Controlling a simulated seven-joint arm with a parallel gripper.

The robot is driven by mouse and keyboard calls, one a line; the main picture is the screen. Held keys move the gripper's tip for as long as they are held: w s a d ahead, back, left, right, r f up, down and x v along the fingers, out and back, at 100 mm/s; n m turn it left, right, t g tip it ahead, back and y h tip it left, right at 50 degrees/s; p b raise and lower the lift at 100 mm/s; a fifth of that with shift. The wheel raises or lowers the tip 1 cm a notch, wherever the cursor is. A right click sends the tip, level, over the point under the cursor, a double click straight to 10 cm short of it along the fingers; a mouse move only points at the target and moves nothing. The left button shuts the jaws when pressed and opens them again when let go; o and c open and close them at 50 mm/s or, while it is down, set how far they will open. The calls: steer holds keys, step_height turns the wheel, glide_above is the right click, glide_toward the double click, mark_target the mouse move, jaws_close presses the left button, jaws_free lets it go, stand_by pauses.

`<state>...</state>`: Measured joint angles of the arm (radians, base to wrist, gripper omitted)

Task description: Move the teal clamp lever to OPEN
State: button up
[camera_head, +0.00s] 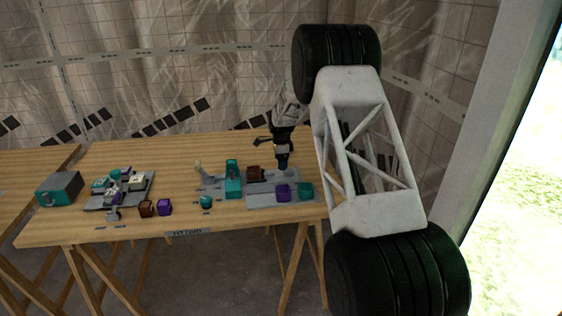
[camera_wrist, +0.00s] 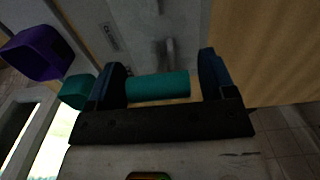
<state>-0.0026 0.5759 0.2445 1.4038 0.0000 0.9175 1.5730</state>
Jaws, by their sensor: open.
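My gripper (camera_head: 283,167) hangs down over the right part of the table, above a grey panel (camera_head: 262,187). In the wrist view my gripper (camera_wrist: 161,68) is open. A teal cylinder (camera_wrist: 157,87), which looks like the clamp lever's handle, lies across the gap between the two dark fingers. A grey stem (camera_wrist: 169,53) shows just beyond it against the panel (camera_wrist: 135,30). I cannot tell whether the fingers touch the cylinder. A small label (camera_wrist: 110,36) is on the panel, too small to read. In the head view the lever cannot be made out at the gripper.
A purple block (camera_head: 283,192) and a teal block (camera_head: 305,190) sit near the panel's front right. A brown block (camera_head: 254,174) and a tall teal piece (camera_head: 232,180) stand left of my gripper. A cluttered grey tray (camera_head: 100,204) and a grey-teal box (camera_head: 59,189) are farther left.

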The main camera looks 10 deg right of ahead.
steer(key=c, duration=1.3)
steer(key=shift+d, duration=0.2)
steer(key=shift+d+r+y, duration=0.25)
steer(key=shift+d+y, duration=0.1)
steer(key=shift+y, duration=0.45)
steer(key=d+y, duration=0.2)
steer(key=y, duration=0.1)
steer(key=shift+r, duration=0.15)
steer(key=d+y, duration=0.2)
steer(key=y, duration=0.1)
steer(key=shift+y, duration=0.3)
steer(key=shift+d+f+y, duration=0.2)
steer(key=shift+d+y, duration=0.2)
steer(key=shift+y, duration=0.35)
steer(key=shift+d+f+y, duration=0.2)
steer(key=shift+d+y, duration=0.15)
steer(key=shift+y, duration=0.4)
